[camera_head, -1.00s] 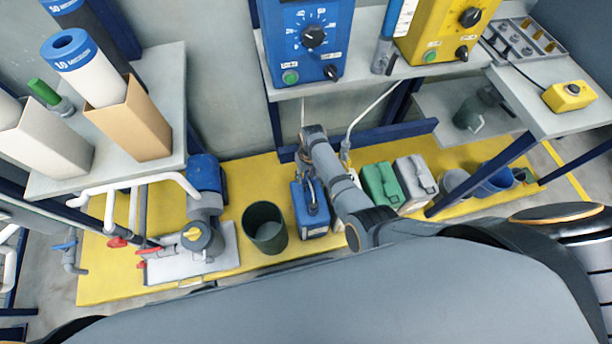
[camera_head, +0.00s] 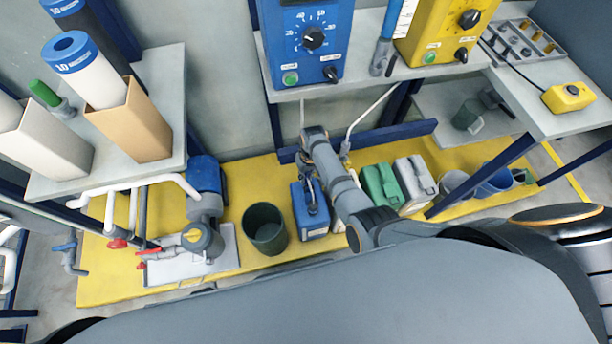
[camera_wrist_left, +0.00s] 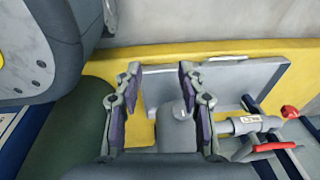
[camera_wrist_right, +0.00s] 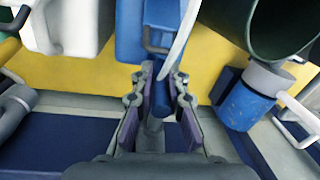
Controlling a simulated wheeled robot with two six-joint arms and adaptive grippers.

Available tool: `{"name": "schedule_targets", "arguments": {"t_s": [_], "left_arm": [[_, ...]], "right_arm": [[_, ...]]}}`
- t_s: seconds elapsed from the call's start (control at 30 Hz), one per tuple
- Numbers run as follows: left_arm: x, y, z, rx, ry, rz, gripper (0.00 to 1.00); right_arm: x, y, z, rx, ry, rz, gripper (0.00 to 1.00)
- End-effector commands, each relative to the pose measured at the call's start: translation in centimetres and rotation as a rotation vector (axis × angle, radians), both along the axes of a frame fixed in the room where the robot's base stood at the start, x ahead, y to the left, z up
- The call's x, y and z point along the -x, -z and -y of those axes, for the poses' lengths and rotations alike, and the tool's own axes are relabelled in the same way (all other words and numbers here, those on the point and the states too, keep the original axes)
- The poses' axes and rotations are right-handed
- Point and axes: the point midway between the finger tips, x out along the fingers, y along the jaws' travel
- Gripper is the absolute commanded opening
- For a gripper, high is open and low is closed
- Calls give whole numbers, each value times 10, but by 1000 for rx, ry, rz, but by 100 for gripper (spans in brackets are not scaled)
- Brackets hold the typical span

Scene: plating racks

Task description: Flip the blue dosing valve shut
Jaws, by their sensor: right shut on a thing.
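My right gripper (camera_wrist_right: 162,80) is shut on a small blue lever (camera_wrist_right: 160,68), which I take to be the dosing valve's handle. The fingers hide most of it, so its angle is hard to tell. In the head view the right gripper (camera_head: 312,188) is low over a blue jerrycan (camera_head: 312,222), and the valve cannot be made out there. The jerrycan also shows beyond the fingers in the right wrist view (camera_wrist_right: 130,38). My left gripper (camera_wrist_left: 158,72) is open and empty in the left wrist view, above a grey pump. The left gripper is not visible in the head view.
A dark green bin (camera_head: 264,228) stands left of the jerrycan. The grey pump (camera_head: 203,240) has red-handled valves beside it. Another blue-handled valve (camera_head: 65,246) is at far left. Green (camera_head: 380,185) and white (camera_head: 415,180) jerrycans stand right of my arm. The shelf with a blue control box (camera_head: 308,45) is above.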

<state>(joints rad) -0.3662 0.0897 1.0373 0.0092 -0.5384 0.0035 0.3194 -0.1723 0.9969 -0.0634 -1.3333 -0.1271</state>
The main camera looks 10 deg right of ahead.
Motion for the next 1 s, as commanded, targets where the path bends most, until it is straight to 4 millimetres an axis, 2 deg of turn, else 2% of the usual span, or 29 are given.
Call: {"name": "schedule_targets", "arguments": {"t_s": [0.37, 0.7, 0.87, 1.0], "left_arm": [[7, -1, -1, 0, 0, 0, 40], [26, 6, 0, 2, -1, -14, 40], [20, 9, 2, 4, -3, -18, 40], [-3, 2, 0, 0, 0, 7, 40]], "right_arm": [[0, -2, -2, -74, 0, 1, 0], [-1, -1, -7, -309, 2, 2, 0], [-1, -1, -10, -421, 1, 4, 0], [-1, -2, -12, -499, 1, 2, 0]]}}
